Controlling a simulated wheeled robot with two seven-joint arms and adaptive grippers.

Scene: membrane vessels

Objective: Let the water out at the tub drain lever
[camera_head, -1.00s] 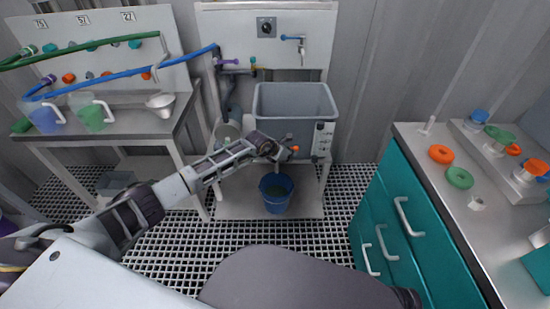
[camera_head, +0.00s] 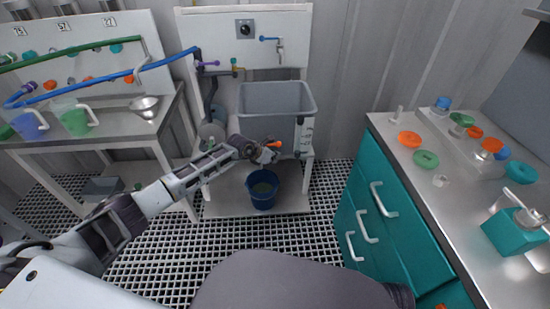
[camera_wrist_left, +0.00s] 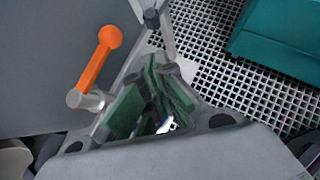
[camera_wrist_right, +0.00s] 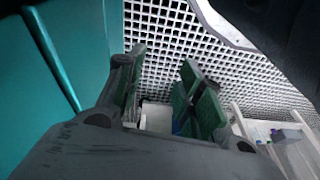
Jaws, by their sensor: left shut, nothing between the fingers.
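The grey tub (camera_head: 303,105) stands on a white stand below the wall panel. Its orange drain lever (camera_head: 274,145) shows low on the tub's front, beside my left gripper (camera_head: 265,154). In the left wrist view the lever (camera_wrist_left: 97,68) slants from a metal pivot up to a round knob. My left gripper's green-padded fingers (camera_wrist_left: 150,110) are shut and empty, beside the lever and apart from its bar in that picture. A blue bucket (camera_head: 262,198) stands below the tub; its contents are unclear. My right gripper (camera_wrist_right: 165,100) is open and apparently empty, away from the tub.
A teal cabinet (camera_head: 365,205) with white handles stands at the right, with coloured rings and fittings on top. A bench (camera_head: 130,125) at the left holds two jugs and a metal bowl. A blue tap (camera_head: 270,39) is above the tub. The grating floor between is mostly clear.

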